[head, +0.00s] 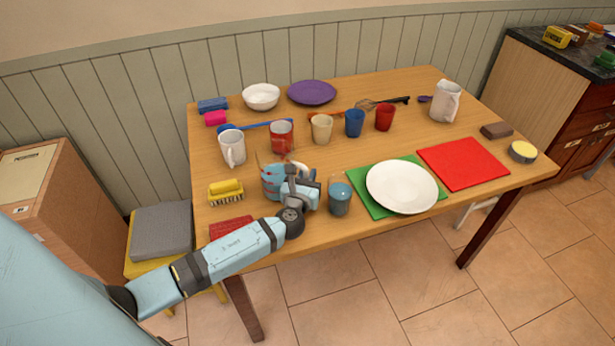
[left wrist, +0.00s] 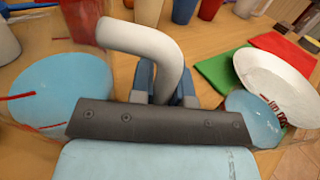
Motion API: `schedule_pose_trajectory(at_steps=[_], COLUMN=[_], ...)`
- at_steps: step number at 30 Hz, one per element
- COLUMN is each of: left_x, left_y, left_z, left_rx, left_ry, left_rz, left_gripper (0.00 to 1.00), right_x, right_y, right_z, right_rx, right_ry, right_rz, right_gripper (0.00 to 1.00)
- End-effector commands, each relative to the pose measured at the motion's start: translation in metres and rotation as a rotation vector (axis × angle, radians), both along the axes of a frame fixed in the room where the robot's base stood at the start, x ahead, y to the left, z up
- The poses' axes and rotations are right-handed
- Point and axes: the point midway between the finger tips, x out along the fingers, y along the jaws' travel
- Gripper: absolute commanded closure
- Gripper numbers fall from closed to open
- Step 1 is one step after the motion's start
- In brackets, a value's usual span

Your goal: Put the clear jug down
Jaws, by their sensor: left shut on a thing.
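The clear jug (head: 271,181) is near the table's front left. It has a see-through wall, red markings, light blue inside and a white handle. My left gripper (head: 292,182) is shut on the handle from the right. In the left wrist view the handle (left wrist: 145,42) curves down between the blue fingers (left wrist: 167,88), and the jug body (left wrist: 55,88) is at the left. The jug looks roughly upright. I cannot tell whether its base touches the table. My right gripper is not in view.
The wooden table (head: 400,137) is crowded. A clear cup with blue contents (head: 340,199) stands just right of my gripper. A yellow brush (head: 226,190) and a red block (head: 231,227) are left. A white plate (head: 402,187) lies right.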

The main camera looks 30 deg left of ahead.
Motion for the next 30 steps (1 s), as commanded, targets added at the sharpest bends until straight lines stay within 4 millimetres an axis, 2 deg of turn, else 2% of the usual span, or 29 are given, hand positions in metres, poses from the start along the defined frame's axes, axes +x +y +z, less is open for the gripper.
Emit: schedule_pose_trajectory(at_steps=[8,9,12,23,26,30], left_x=[0.001,0.000,0.000,-0.001,-0.015,-0.043], left_y=[0.000,0.000,0.000,0.000,-0.004,-0.012], left_z=[-0.001,-0.003,-0.002,0.002,0.000,0.000], left_rx=[0.002,0.000,0.000,0.000,-0.001,0.000], left_ry=[-0.003,0.000,0.000,0.000,0.002,0.003], left_rz=[0.001,0.001,0.001,0.000,0.000,-0.001], left_gripper=[1.00,0.81,0.59,0.58,0.58,0.58], right_x=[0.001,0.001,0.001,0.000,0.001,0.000], right_y=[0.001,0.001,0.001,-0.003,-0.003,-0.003], right_z=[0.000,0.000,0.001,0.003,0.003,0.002], right_rx=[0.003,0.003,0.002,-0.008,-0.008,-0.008], right_ry=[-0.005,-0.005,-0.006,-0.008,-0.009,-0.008], right_rz=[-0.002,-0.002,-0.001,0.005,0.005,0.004], right_gripper=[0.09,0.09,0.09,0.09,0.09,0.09])
